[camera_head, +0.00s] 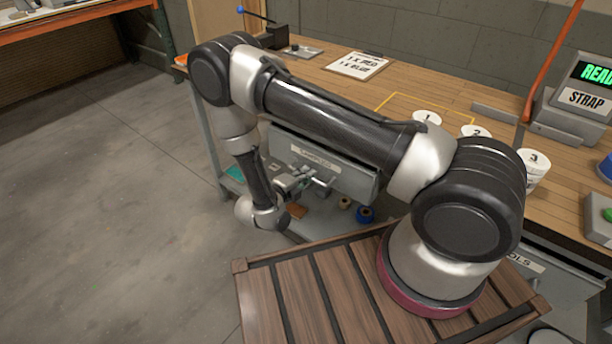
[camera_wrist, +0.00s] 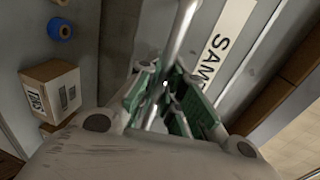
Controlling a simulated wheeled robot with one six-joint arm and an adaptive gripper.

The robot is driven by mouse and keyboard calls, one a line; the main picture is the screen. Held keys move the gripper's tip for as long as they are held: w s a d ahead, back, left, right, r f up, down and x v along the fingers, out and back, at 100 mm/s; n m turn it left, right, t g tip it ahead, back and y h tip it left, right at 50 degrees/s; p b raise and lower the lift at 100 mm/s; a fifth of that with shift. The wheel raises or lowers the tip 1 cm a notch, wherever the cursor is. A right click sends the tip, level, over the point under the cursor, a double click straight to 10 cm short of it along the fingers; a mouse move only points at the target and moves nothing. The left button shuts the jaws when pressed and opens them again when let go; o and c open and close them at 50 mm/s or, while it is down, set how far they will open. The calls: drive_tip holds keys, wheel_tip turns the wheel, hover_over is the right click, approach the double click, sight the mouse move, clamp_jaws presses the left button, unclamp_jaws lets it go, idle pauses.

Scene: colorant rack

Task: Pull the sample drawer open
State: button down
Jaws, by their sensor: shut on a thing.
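The grey sample drawer (camera_head: 345,178) is under the wooden bench, with a pale label reading SAMPLES (camera_head: 312,157) on its front. My arm partly covers it in the head view. A metal bar handle (camera_head: 322,182) stands out from the drawer front. My gripper (camera_head: 294,184) is at the handle, reaching it from the left. In the wrist view the green-padded fingers of my gripper (camera_wrist: 167,95) are shut on the handle (camera_wrist: 181,30), which runs between them. The label (camera_wrist: 225,45) shows beside it. How far the drawer stands out is hard to tell.
Blue spools (camera_head: 365,214) and a cardboard box (camera_wrist: 50,90) are below the drawer. Three numbered white cups, including cup 1 (camera_head: 427,120), and a clipboard (camera_head: 357,66) stand or lie on the bench top (camera_head: 400,85). The concrete floor (camera_head: 110,190) at left is clear.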

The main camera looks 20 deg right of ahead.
drive_tip(key=f+v, duration=0.2)
drive_tip(key=v, duration=1.1)
drive_tip(key=a+f+v, duration=0.1)
drive_tip(key=f+v, duration=0.2)
drive_tip(key=v, duration=1)
drive_tip(key=shift+s+f, duration=0.2)
drive_tip(key=shift+s, duration=0.15)
drive_tip(key=c, duration=1.5)
unclamp_jaws()
drive_tip(key=shift+c, duration=0.2)
drive_tip(key=v, duration=1.2)
